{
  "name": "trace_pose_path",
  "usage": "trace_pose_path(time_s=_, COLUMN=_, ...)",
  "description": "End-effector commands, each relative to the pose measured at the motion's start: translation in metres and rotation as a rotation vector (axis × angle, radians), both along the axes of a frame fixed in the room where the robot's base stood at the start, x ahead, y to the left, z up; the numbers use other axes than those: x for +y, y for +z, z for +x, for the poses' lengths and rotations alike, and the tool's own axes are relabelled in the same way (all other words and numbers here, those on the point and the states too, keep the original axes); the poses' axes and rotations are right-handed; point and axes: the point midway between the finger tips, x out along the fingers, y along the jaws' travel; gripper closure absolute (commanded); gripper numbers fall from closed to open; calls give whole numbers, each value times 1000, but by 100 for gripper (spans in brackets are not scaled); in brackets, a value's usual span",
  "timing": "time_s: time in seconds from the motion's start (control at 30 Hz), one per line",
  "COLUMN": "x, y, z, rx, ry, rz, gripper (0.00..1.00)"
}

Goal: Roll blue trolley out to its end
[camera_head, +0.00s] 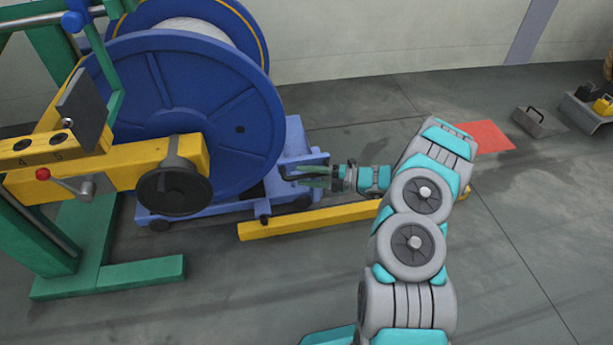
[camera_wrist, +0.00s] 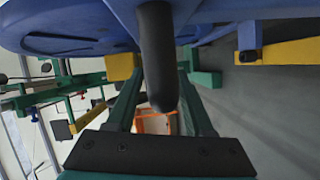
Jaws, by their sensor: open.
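The blue trolley (camera_head: 297,145) stands low on the floor under a large blue reel (camera_head: 235,95), its right end showing beside the reel. A yellow rail (camera_head: 310,219) lies along the floor in front of it and runs to the right. My gripper (camera_head: 292,177) is at the trolley's right end. In the wrist view, a thick black handle bar (camera_wrist: 156,55) comes down from the blue body, with my open green fingers (camera_wrist: 158,92) on either side of it. Whether they touch the bar I cannot tell. The far rail end is partly hidden by my arm.
A green frame (camera_head: 110,275) with a yellow beam (camera_head: 110,172) and a black handwheel (camera_head: 174,188) stands at left. A red floor patch (camera_head: 487,137) lies right of my arm, with a grey handled object (camera_head: 540,122) beyond. The floor at the lower right is clear.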

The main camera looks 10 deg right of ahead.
Motion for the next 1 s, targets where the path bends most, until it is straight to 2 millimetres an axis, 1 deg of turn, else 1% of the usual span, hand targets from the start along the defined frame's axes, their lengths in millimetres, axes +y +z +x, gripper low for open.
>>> trace_pose_path(time_s=0.1, x=0, y=0, z=0, rx=0, ry=0, rz=0, gripper=48)
trace_pose_path(time_s=0.57, x=0, y=0, z=0, rx=0, ry=0, rz=0, gripper=100)
trace_pose_path(time_s=1.0, x=0, y=0, z=-1, rx=0, ry=1, rz=0, gripper=100)
